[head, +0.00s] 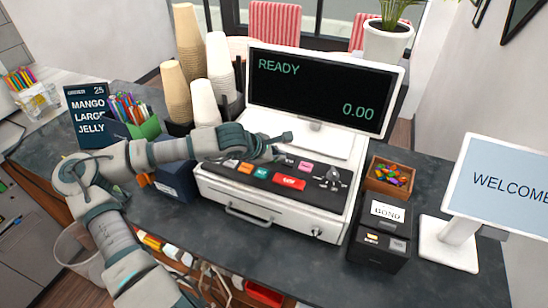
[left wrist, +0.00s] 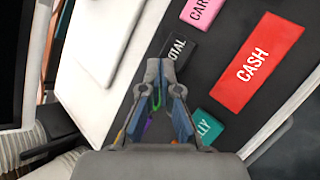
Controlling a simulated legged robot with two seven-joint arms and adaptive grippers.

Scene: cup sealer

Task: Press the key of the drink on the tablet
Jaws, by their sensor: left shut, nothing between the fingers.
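My left gripper (head: 286,137) is shut and empty, reaching from the left over the register's key panel (head: 262,175). In the left wrist view its closed fingertips (left wrist: 160,66) lie at the black key ending in "TAL" (left wrist: 178,52), partly covering it; I cannot tell whether they touch it. A teal "LLY" key (left wrist: 208,126), partly hidden, lies beside the fingers. A red CASH key (left wrist: 260,64) and a pink "CAR" key (left wrist: 202,10) lie close by. The register screen (head: 318,92) reads READY and 0.00. A dark sign (head: 88,115) reads MANGO LARGE JELLY, 25. My right gripper is not in view.
Stacked cups (head: 190,60) stand behind my left arm. A card box (head: 380,240) and a wooden tray of colourful items (head: 390,178) stand right of the register. A white WELCOME tablet (head: 500,185) stands at the far right. The front counter strip is mostly clear.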

